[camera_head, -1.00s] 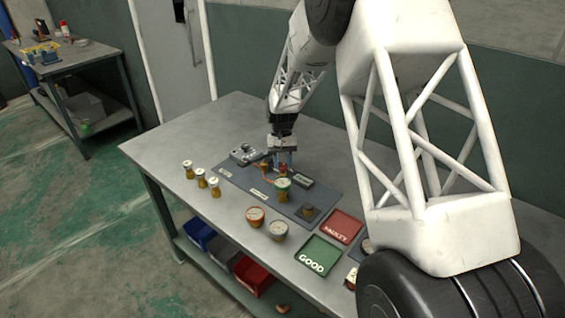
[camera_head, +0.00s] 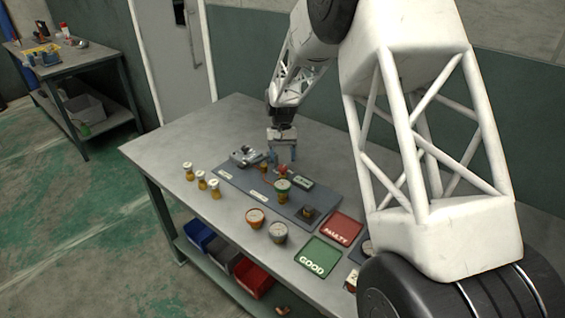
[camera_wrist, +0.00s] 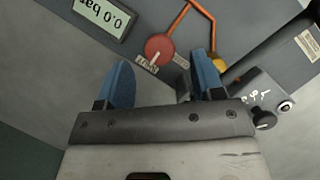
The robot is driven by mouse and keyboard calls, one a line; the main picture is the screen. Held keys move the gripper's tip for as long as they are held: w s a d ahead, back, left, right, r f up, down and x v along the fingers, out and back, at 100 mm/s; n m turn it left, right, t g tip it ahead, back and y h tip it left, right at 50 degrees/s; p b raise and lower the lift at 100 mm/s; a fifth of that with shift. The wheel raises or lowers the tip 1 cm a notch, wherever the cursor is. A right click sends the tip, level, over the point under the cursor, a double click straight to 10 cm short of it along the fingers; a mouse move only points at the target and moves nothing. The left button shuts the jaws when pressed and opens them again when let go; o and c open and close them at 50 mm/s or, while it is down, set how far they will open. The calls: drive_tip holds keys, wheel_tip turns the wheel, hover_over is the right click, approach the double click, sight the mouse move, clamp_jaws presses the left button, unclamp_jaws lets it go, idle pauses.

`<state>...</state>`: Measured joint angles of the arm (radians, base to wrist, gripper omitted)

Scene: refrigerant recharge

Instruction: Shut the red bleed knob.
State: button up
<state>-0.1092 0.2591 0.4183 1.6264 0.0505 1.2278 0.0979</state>
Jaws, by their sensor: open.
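The red bleed knob (camera_wrist: 159,48) is a round red disc with a white pointer line, on the dark panel in the wrist view. A small label lies at its edge, and an orange pipe (camera_wrist: 178,18) runs close by. In the head view the knob (camera_head: 284,170) is small, just below my gripper (camera_head: 282,154). My gripper (camera_wrist: 162,66) is open, with its two blue fingers well apart. The knob appears beyond the fingertips, between them in the picture; nothing is held.
A display (camera_wrist: 103,15) reads 0.0 bar. A grey device with a black knob (camera_wrist: 263,119) sits beside the right finger. The red FAULTY tray (camera_head: 342,229) and green GOOD tray (camera_head: 319,257) lie at the right.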

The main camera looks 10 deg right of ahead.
drive_tip(key=v, duration=0.5)
drive_tip(key=shift+r, duration=0.1)
idle(0.3)
drive_tip(key=s+d+r+t, duration=0.2)
drive_tip(key=s+d+r, duration=0.1)
drive_tip(key=s+r, duration=0.65)
drive_tip(key=s+d+r+t, duration=0.1)
drive_tip(key=s+d+r, duration=0.35)
drive_tip(key=s, duration=0.85)
drive_tip(key=s+d+r+t, duration=0.1)
drive_tip(key=s+t, duration=0.3)
drive_tip(key=s, duration=2.2)
drive_tip(key=shift+d, duration=0.55)
